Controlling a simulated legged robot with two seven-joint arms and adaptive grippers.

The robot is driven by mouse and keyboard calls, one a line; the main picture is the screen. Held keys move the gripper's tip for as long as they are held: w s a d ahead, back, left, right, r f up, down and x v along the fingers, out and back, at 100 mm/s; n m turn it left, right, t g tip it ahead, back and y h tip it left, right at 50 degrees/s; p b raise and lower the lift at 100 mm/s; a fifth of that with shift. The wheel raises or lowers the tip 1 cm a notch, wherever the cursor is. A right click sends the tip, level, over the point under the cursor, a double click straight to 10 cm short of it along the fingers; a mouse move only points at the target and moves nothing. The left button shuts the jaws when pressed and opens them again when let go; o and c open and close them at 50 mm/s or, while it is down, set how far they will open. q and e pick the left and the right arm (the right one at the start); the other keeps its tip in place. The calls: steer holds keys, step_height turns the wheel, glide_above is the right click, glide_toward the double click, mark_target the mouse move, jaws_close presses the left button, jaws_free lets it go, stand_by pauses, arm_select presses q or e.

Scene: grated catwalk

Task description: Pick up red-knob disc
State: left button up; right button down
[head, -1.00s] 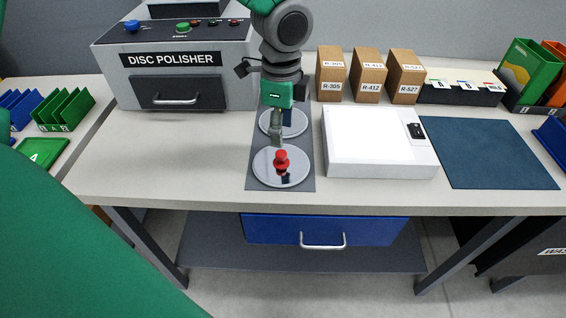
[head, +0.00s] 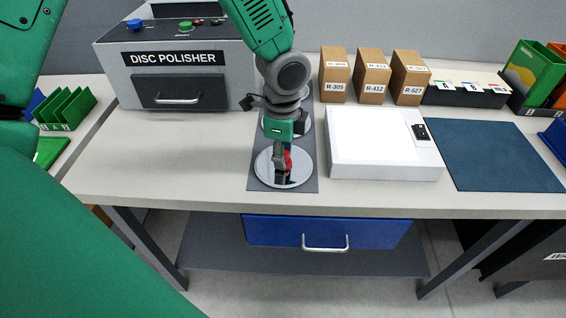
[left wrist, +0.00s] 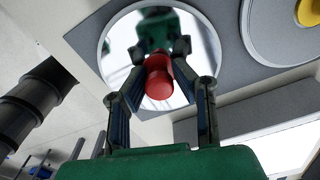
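The red-knob disc (head: 298,176) is a round, mirror-like plate lying flat on a dark grey mat on the bench. Its red knob (left wrist: 159,78) shows clearly in the left wrist view and is partly hidden in the head view. My left gripper (head: 283,164) points down over this disc at the knob. In the left wrist view my left gripper (left wrist: 161,66) has its two fingers apart, one on each side of the knob. The fingers look open, with no clear grip on the knob. My right gripper is not in view.
A second disc with a yellow knob (left wrist: 309,12) lies on the same mat (head: 259,179), mostly behind my gripper in the head view. A white light box (head: 376,145) stands right of the mat. The disc polisher (head: 175,75) is behind left. The bench's left front is clear.

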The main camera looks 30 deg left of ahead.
arm_select(q)
jaws_close()
steer(key=shift+d, duration=0.2)
